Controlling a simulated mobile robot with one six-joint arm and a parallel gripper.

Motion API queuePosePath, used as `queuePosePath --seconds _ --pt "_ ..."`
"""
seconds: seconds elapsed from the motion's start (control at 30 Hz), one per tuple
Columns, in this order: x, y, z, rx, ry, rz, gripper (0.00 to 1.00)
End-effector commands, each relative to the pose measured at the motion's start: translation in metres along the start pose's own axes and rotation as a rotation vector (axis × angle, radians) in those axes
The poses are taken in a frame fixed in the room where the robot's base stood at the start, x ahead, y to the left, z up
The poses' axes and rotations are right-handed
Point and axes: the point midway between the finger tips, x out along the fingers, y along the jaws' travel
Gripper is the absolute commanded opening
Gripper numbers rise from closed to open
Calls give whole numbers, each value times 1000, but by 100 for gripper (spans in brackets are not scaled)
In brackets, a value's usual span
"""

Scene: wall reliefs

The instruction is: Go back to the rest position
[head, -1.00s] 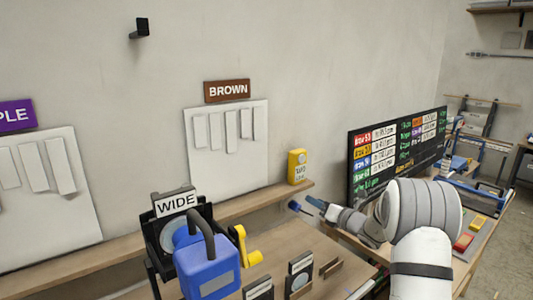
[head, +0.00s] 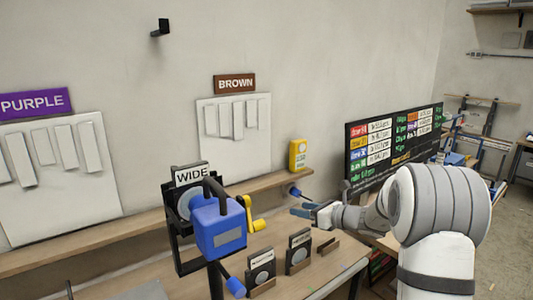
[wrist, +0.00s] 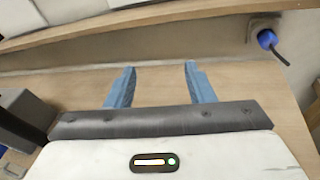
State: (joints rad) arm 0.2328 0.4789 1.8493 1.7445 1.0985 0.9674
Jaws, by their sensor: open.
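My gripper (head: 302,207) is at the end of my arm in the head view, above the wooden bench beneath the wall shelf. In the wrist view its two blue fingers (wrist: 160,84) stand apart with nothing between them. Bare bench top shows beyond the fingers. A blue plug-like piece with a dark stem (wrist: 267,40) is at the upper right of the wrist view, apart from the fingers.
A blue device with a yellow crank (head: 218,225) and a WIDE sign stands left of my gripper. Cards in holders (head: 262,268) stand on the bench below. A yellow box (head: 297,155) sits on the shelf. A dark board (head: 393,145) is at right.

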Motion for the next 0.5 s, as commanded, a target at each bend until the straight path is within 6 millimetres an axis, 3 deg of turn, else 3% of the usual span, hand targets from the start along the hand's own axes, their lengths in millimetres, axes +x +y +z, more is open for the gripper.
queuePosePath --seconds 0.17,0.27,0.4,0.5 --pt "-12 63 -14 -273 152 122 48" --pt "-30 108 -31 -502 268 227 48" --pt "-70 169 -65 -879 440 416 48" --pt "-104 201 -92 -1149 552 563 48"
